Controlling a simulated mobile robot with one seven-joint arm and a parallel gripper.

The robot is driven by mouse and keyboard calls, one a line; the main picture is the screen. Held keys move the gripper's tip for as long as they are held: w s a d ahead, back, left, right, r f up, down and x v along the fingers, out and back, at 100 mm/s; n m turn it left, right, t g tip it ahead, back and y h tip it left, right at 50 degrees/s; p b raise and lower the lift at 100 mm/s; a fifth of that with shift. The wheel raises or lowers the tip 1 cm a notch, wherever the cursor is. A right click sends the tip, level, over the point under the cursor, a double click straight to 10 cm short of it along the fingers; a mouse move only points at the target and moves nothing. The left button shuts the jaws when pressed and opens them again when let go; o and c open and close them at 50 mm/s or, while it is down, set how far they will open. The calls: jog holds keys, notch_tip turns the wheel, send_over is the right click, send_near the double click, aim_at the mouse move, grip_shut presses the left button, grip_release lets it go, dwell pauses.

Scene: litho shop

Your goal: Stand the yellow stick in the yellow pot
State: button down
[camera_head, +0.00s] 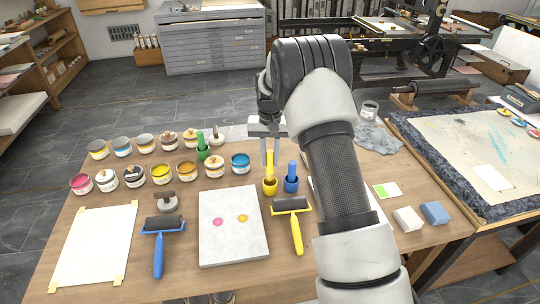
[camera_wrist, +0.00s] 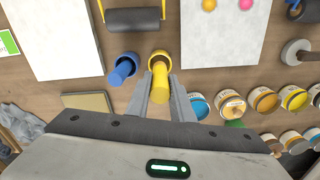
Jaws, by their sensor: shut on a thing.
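The yellow stick (camera_head: 269,166) is upright between the fingers of my gripper (camera_head: 270,158), which is shut on its upper part. The yellow pot (camera_head: 270,189) stands on the table directly below. The stick's lower end overlaps the pot's mouth and appears to be inside it; whether it touches the bottom is hidden. In the wrist view, my gripper (camera_wrist: 162,88) holds the yellow stick (camera_wrist: 161,84), with the yellow pot (camera_wrist: 160,55) around or just beyond its far end.
A blue pot (camera_head: 291,185) with a blue stick stands close on the right. A green pot (camera_head: 203,153) with a green stick is further left. A yellow-handled roller (camera_head: 293,208) lies in front, beside a pale slab (camera_head: 233,245). Several ink tins stand at the left.

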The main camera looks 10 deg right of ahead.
aim_at(270, 167)
jog(key=shift+f+b, duration=1.1)
jog(key=shift+f, duration=1.15)
jog(key=c, duration=1.5)
grip_release()
notch_tip(270, 167, up, 17)
jog(key=shift+r+p, duration=0.2)
jog(key=shift+p, duration=0.6)
